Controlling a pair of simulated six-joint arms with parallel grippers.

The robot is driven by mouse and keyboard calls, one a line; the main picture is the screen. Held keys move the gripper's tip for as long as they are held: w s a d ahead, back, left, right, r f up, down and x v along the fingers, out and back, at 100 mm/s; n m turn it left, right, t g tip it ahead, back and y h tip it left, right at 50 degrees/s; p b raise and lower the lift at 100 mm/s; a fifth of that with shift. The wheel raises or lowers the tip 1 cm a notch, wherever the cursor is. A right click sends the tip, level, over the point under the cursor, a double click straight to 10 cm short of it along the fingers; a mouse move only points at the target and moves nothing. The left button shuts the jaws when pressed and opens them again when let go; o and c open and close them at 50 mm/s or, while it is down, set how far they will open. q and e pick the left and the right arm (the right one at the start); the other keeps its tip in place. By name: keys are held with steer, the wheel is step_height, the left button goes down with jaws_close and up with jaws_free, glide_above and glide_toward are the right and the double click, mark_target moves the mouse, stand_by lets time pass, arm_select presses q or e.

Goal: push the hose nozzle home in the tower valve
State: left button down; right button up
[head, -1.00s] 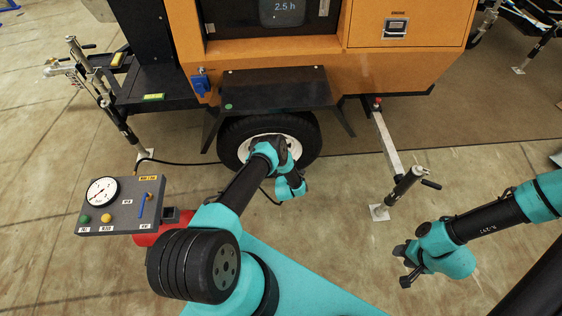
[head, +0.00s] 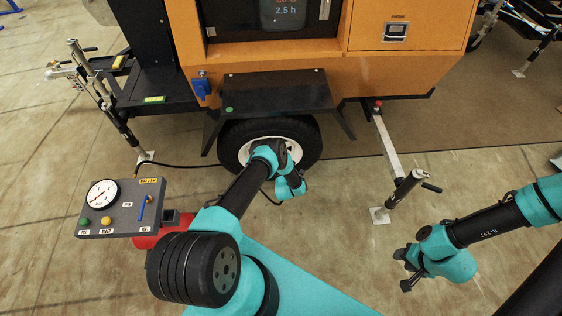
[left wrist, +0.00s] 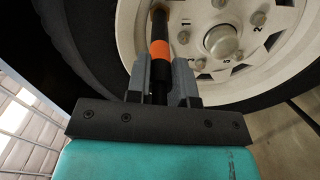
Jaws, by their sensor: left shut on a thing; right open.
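The hose nozzle (left wrist: 160,52), black with an orange band, shows in the left wrist view. My left gripper (left wrist: 161,72) is shut around it, with one grey finger on each side. The nozzle points up the picture over the white wheel rim (left wrist: 215,90), and its far end lies near the top edge. I cannot make out the valve or whether the nozzle touches it. In the head view my left gripper (head: 291,187) is in front of the trailer wheel (head: 232,140), its fingers hidden. My right gripper (head: 404,270) is open and empty above the floor at the right.
A grey panel (head: 120,220) with a gauge, buttons and a blue lever stands at the left. A black hose (head: 185,165) runs along the floor towards the wheel. A black fender (head: 275,92) overhangs the wheel. A support jack (head: 402,193) stands between the wheel and my right arm.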

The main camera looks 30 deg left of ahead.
arm_select(q)
steer(key=c, duration=0.9)
jaws_free()
steer(key=v, duration=1.7)
steer(key=shift+s+d, duration=0.15)
